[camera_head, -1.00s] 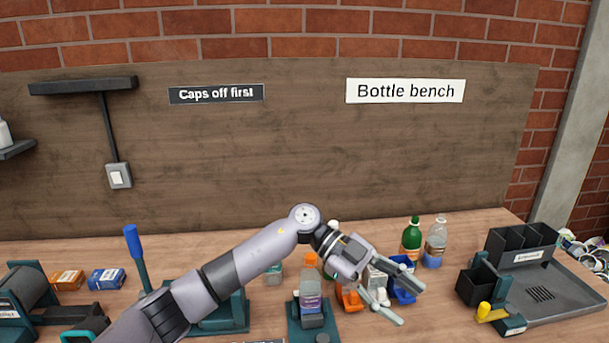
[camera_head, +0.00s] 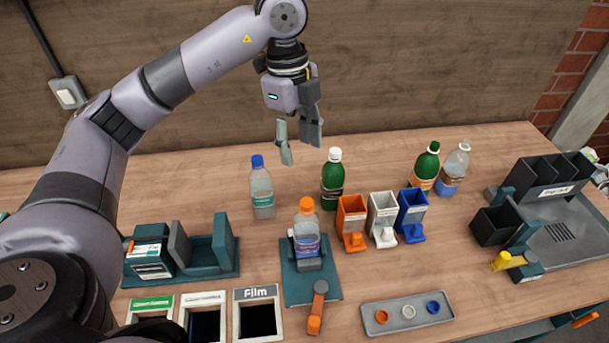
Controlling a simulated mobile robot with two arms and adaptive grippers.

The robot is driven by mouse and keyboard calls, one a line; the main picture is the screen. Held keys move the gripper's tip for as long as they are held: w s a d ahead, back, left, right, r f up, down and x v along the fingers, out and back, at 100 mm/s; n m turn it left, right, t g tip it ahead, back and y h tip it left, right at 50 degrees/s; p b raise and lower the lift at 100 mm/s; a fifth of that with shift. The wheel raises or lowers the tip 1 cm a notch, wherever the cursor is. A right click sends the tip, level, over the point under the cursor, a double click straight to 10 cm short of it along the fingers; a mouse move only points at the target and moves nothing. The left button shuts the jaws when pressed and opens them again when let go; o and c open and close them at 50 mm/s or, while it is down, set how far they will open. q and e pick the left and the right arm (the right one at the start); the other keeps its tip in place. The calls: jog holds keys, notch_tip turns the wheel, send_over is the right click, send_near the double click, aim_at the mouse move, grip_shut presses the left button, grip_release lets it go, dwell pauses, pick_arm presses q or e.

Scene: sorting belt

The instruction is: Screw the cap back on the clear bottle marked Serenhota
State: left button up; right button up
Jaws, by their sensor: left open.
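Three clear bottles stand on the bench; their labels are too small to read, so I cannot tell which is marked Serenhota. One clear bottle (camera_head: 307,243) with an orange cap (camera_head: 306,204) stands in a teal holder (camera_head: 296,287). Another clear bottle (camera_head: 262,190) has a blue cap and stands behind it to the left. A third clear bottle (camera_head: 455,170), at the back right, shows no coloured cap. A grey tray (camera_head: 384,322) at the front holds orange, white and blue cap-like pieces. My left gripper (camera_head: 298,150) is open and empty, pointing down above the back of the bench.
Two green bottles (camera_head: 333,182) (camera_head: 425,170) stand at the back. Orange (camera_head: 351,219), white (camera_head: 383,215) and blue (camera_head: 412,212) dispensers stand right of the holder. A black rack (camera_head: 552,178) is at right. An orange-ended lever (camera_head: 315,322) and a film bin (camera_head: 257,295) are in front.

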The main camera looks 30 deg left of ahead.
aim_at(307, 202)
pick_arm(q)
jog(key=f+p, duration=0.1)
jog(key=f, duration=0.3)
jog(key=d+f+p, duration=0.1)
jog(key=f, duration=0.3)
jog(key=f+p, duration=0.1)
jog(key=f, duration=0.4)
jog(key=shift+s+d+f, duration=0.1)
jog(key=shift+d, duration=0.2)
jog(key=shift+f+p, duration=0.3)
jog(key=shift+f, duration=0.2)
pick_arm(e)
jog(key=r, duration=0.1)
jog(key=w+r, duration=0.1)
jog(key=a+r, duration=0.1)
jog(key=r, duration=0.1)
jog(key=shift+w, duration=0.2)
jog(key=shift+d, duration=0.1)
